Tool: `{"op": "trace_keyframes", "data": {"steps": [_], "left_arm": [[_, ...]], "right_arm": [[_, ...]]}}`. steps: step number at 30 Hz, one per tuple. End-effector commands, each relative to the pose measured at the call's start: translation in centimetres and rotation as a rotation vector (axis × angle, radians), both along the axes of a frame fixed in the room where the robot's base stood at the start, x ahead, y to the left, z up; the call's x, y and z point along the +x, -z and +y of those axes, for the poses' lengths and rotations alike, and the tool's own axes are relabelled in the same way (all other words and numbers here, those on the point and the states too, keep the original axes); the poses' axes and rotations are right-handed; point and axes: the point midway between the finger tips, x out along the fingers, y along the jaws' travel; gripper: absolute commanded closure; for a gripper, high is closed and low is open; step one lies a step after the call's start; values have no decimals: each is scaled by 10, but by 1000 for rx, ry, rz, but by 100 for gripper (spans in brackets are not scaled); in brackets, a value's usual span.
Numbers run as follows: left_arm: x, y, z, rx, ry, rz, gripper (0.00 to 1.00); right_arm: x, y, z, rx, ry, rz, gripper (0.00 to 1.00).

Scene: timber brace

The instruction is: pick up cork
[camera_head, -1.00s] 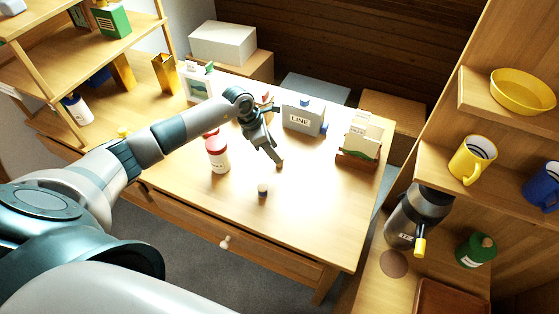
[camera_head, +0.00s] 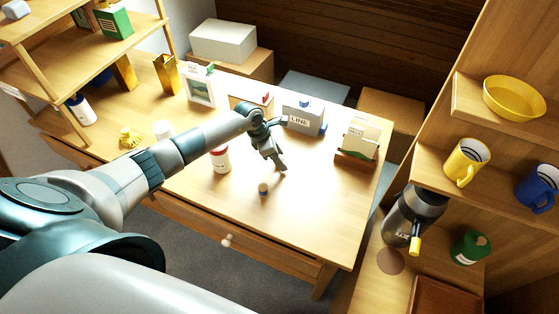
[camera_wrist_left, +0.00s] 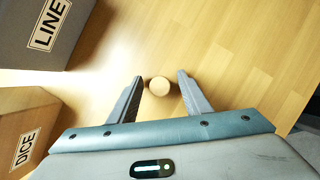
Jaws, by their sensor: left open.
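The cork (camera_head: 263,188) is a small tan cylinder standing on the wooden table, near its front edge in the head view. In the left wrist view the cork (camera_wrist_left: 159,87) shows as a pale round top, between the two fingers in the picture. My left gripper (camera_head: 281,167) is open and empty, above the table and a little behind and right of the cork in the head view. Its fingers do not visibly touch the cork. My right gripper is not in view.
A red-lidded jar (camera_head: 220,159) stands left of the cork. A grey LINE box (camera_head: 303,119) and a card holder (camera_head: 358,139) stand farther back. A wooden DICE box (camera_wrist_left: 22,128) shows in the left wrist view. The table right of the cork is clear.

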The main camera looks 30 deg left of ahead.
Motion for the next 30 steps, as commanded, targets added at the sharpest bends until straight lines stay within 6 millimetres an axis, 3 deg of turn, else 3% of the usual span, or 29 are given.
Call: {"op": "trace_keyframes", "data": {"steps": [4, 9, 10, 22, 30], "left_arm": [[0, 0, 0, 0, 0, 0, 56], [0, 0, 0, 0, 0, 0, 96], [0, 0, 0, 0, 0, 0, 99], [0, -2, 0, 0, 0, -1, 99], [1, -22, 1, 1, 3, -5, 99]], "right_arm": [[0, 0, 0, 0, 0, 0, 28], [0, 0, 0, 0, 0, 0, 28], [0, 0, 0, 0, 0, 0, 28], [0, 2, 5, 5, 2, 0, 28], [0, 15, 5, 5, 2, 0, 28]]}}
